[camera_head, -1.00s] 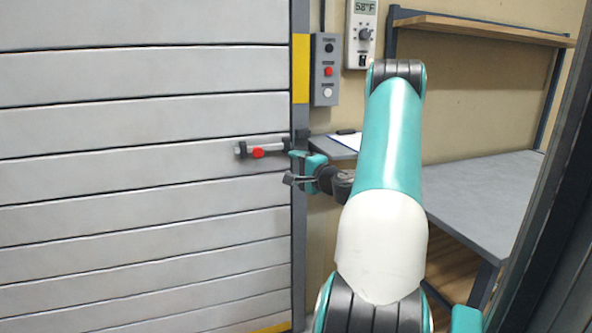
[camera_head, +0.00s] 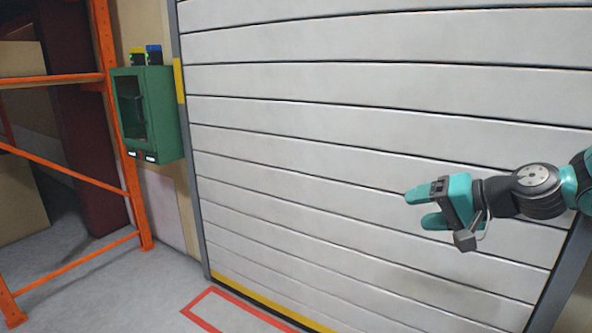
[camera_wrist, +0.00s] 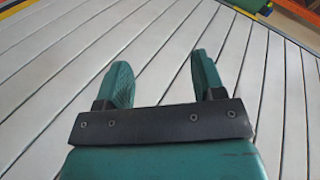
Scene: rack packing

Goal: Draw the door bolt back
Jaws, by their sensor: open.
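My gripper (camera_head: 416,208) is in front of the pale slatted door (camera_head: 300,130) in the head view, at the right of the picture. It points left, and its two teal fingers are apart with nothing between them. The wrist view also shows the open, empty gripper (camera_wrist: 160,85) with the door slats (camera_wrist: 155,50) behind it. I cannot tell how far the fingers are from the door. The door bolt is in neither current view.
A green wall cabinet (camera_head: 146,113) hangs left of the door. An orange rack (camera_head: 110,110) stands at the far left. A yellow strip (camera_head: 230,282) runs along the door's foot, with a red floor outline (camera_head: 210,310) before it.

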